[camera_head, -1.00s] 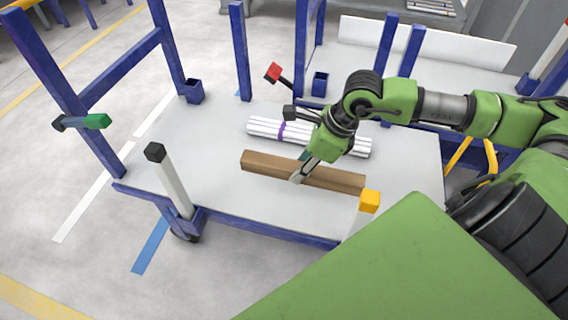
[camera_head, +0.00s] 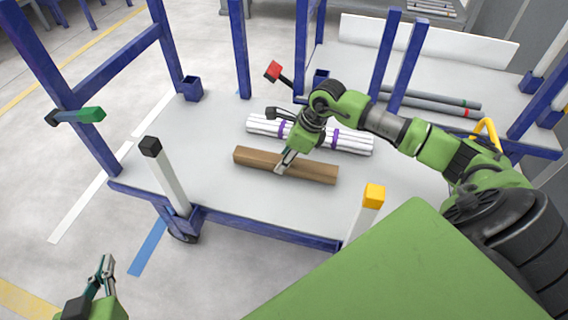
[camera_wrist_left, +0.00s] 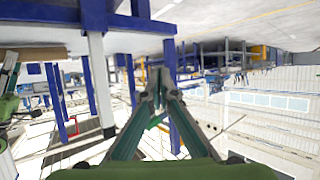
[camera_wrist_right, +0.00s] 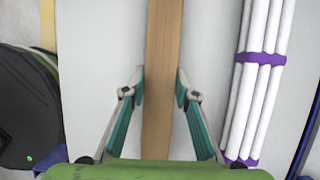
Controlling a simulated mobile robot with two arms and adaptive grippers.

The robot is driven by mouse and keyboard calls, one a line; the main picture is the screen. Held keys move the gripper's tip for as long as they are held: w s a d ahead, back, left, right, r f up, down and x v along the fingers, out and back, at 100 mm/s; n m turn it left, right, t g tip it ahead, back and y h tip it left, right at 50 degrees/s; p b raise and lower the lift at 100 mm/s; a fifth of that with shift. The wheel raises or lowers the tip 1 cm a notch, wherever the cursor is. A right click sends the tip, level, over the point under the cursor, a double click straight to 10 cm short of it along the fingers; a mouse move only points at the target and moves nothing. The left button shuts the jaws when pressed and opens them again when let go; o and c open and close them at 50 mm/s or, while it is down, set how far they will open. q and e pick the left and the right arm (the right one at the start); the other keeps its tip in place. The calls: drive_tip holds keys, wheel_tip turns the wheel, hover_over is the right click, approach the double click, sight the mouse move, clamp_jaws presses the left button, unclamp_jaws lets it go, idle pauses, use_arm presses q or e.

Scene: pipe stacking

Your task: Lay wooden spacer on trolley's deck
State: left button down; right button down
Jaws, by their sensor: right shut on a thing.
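The wooden spacer (camera_head: 315,171), a long brown beam, is at the trolley's deck (camera_head: 220,130), in front of the white pipe bundle and roughly parallel to it. Whether its underside touches the deck everywhere is hard to tell. My right gripper (camera_head: 281,168) is shut on the spacer near its middle. In the right wrist view the spacer (camera_wrist_right: 162,60) runs between the two fingers (camera_wrist_right: 160,88). My left gripper (camera_head: 107,262) is low at the left, off the trolley over the floor. Its fingertips meet in the left wrist view (camera_wrist_left: 160,78), and it holds nothing.
White pipes (camera_head: 350,141) with purple bands lie behind the spacer. Posts stand at the deck's front: black-capped (camera_head: 168,180) and yellow-capped (camera_head: 370,208). Blue uprights (camera_head: 240,50) stand behind. Grey pipes (camera_head: 430,101) lie on a farther surface. The deck's left part is clear.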

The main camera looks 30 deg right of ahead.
use_arm(q)
drive_tip(key=shift+w+d+r+t, duration=0.15)
drive_tip(key=shift+w+r+t, duration=0.15)
drive_tip(key=shift+r, duration=0.25)
drive_tip(key=shift+w+d+r+t, duration=0.15)
drive_tip(key=shift+w+r+t, duration=0.1)
drive_tip(key=shift+r, duration=0.25)
use_arm(e)
drive_tip(key=shift+f, duration=0.55)
drive_tip(key=c, duration=1.6)
unclamp_jaws()
use_arm(q)
drive_tip(key=shift+w+r, duration=0.1)
drive_tip(key=shift+r, duration=0.1)
